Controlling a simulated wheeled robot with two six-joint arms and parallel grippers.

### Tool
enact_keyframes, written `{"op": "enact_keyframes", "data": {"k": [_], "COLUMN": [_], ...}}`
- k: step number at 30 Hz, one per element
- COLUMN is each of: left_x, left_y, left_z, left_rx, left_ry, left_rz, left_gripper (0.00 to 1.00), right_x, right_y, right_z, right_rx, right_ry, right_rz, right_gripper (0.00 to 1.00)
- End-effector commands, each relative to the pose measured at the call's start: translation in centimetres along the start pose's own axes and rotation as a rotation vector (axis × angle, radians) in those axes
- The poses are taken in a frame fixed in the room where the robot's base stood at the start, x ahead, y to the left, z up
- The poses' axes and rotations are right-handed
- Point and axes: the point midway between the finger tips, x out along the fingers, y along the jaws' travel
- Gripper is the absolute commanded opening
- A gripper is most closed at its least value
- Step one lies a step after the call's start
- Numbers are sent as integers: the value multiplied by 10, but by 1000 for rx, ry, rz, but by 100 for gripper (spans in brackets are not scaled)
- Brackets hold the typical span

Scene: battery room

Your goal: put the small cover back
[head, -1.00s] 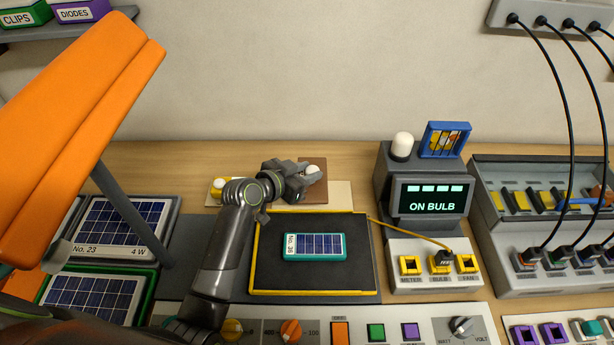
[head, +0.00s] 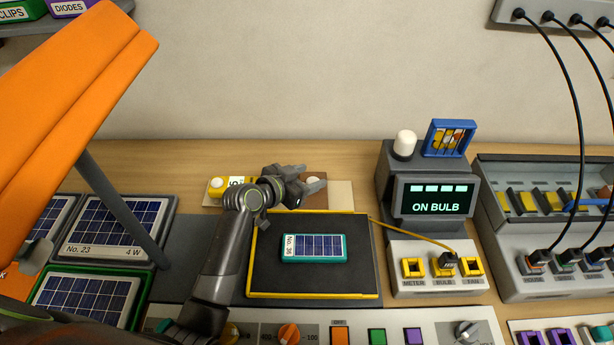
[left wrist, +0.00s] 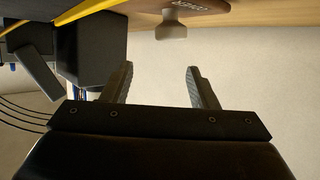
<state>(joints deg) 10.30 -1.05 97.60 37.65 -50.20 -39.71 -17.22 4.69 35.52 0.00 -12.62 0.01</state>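A brown piece with a pale round knob (head: 313,183) is at the back of the bench, partly hidden by my left gripper. The knob (left wrist: 172,30) also shows in the left wrist view, standing off a brown surface with lettering cut by the frame. My left gripper (head: 314,177) is beside this knob in the head view. In the left wrist view its two fingers are apart with nothing between them, and the knob is beyond their tips. A yellow piece with a pale knob (head: 217,183) lies left of my gripper. I cannot tell which one is the small cover. My right gripper is not in view.
A dark mat with a yellow rim (head: 312,295) bears a small solar panel (head: 313,247). A tester with a lit "ON BULB" screen (head: 437,200) stands at right. An orange lamp (head: 60,120) hangs over the left, above several panels (head: 115,228). The wall rises close behind.

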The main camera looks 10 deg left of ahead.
Motion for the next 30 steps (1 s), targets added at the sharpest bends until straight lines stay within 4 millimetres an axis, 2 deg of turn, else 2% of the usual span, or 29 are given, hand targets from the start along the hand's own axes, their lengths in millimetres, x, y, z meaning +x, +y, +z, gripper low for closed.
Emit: {"op": "enact_keyframes", "data": {"k": [8, 14, 16, 30], "left_x": [0, -6, -15, -96], "left_y": [0, 0, -1, 0], "left_z": [-1, -16, -10, -10], "left_rx": [0, 0, 1, 4], "left_ry": [0, 1, 1, 0], "left_rz": [0, 0, -2, -2], "left_gripper": [53, 53, 53, 53], "right_x": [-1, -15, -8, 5], "right_y": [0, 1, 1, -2], "right_z": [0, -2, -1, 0], "right_rx": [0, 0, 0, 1], "right_ry": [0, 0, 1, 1], "right_rz": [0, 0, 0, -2], "right_gripper": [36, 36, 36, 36]}}
